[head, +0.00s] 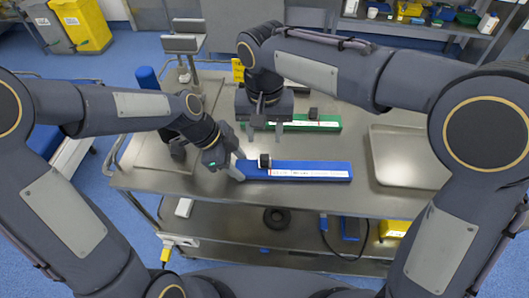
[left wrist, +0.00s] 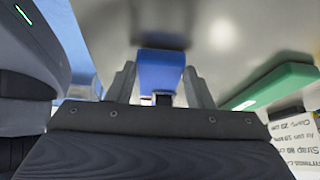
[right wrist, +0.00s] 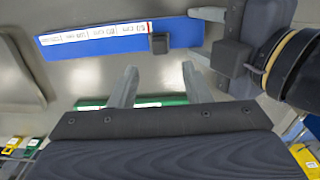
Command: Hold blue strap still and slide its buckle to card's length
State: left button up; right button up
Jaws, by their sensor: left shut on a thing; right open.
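The blue strap (head: 310,172) lies flat near the table's front edge, with a white printed scale. Its small dark buckle (head: 264,160) sits toward the strap's left end and also shows in the right wrist view (right wrist: 158,43). My left gripper (head: 238,168) is shut on the strap's left end; the blue strap (left wrist: 162,72) shows between its fingers. My right gripper (right wrist: 160,86) is open and empty, above the green strap's left end, behind the blue strap in the head view. A white card (left wrist: 295,130) with a strap length shows in the left wrist view; its figures are hard to read.
A green strap (head: 325,124) with its own dark buckle (head: 314,113) lies behind the blue one. A shallow metal tray (head: 400,187) is at the right. A grey stand (head: 183,44) and a blue cylinder (head: 147,77) are at the back left. Bare table separates the straps.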

aim_at(264, 157)
notch_tip(264, 157, down, 8)
jog(key=shift+f, duration=0.25)
grip_shut()
dwell(0.3)
